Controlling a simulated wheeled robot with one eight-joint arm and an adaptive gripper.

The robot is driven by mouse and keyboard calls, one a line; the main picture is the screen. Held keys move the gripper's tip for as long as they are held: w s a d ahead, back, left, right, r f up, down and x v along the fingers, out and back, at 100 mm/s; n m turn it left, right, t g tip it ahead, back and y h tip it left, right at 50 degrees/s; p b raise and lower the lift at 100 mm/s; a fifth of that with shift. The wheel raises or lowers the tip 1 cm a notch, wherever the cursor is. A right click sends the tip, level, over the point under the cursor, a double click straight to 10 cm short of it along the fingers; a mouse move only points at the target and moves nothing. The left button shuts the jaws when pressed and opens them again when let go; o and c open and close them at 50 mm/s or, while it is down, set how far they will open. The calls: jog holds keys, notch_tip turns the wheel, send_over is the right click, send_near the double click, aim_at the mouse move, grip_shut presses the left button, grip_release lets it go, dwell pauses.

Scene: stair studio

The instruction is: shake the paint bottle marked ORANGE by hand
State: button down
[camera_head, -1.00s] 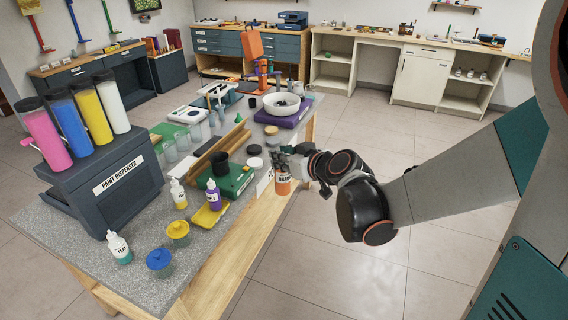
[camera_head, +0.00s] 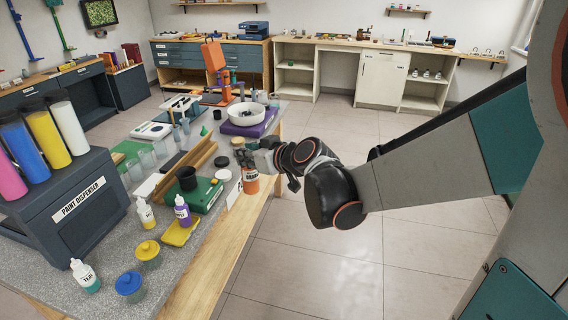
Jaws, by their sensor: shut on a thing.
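The orange paint bottle (camera_head: 251,182) has a white label with dark lettering that I can only partly read. My gripper (camera_head: 246,162) is shut on its upper part. The bottle hangs roughly upright by the right edge of the grey-topped workbench (camera_head: 215,248). My fingers hide the bottle's top. Whether it touches the bench edge I cannot tell.
A paint dispenser (camera_head: 68,200) with coloured tubes stands at the left of the bench. A purple bottle (camera_head: 183,212), a yellowish bottle (camera_head: 146,215), a teal bottle (camera_head: 85,276) and lidded jars stand near the front. A white bowl (camera_head: 246,119) sits farther back. Open floor lies to the right.

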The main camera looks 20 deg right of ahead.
aim_at(255, 176)
jog(key=shift+f, duration=3.5)
jog(key=shift+s+r, duration=0.1)
jog(key=shift+s, duration=0.1)
jog(key=shift+w, duration=0.15)
jog(key=shift+a, duration=0.1)
